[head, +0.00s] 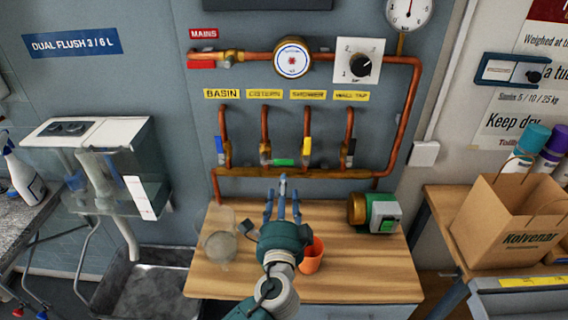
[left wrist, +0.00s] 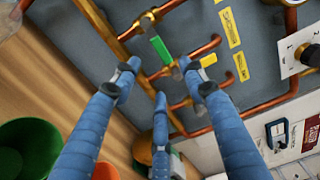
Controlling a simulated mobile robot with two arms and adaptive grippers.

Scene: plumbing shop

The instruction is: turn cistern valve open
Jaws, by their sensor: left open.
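The cistern valve has a green lever (head: 284,162) lying crosswise to its vertical copper pipe (head: 264,125), under the yellow cistern label (head: 264,94). In the left wrist view the green lever (left wrist: 160,48) shows just beyond the fingertips. My left gripper (head: 283,192) is open and empty, its blue fingers pointing at the wall, a little below the lever in the head view. In the left wrist view the spread fingers of the left gripper (left wrist: 160,82) appear apart from the lever. My right gripper is not in view.
Blue (head: 219,145), yellow (head: 307,145) and black (head: 351,147) levers hang on neighbouring pipes. A lower copper manifold (head: 235,172) runs beneath. The wooden bench (head: 350,270) bears an orange cup (head: 316,250), a clear jar (head: 219,246) and a green pump (head: 381,212).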

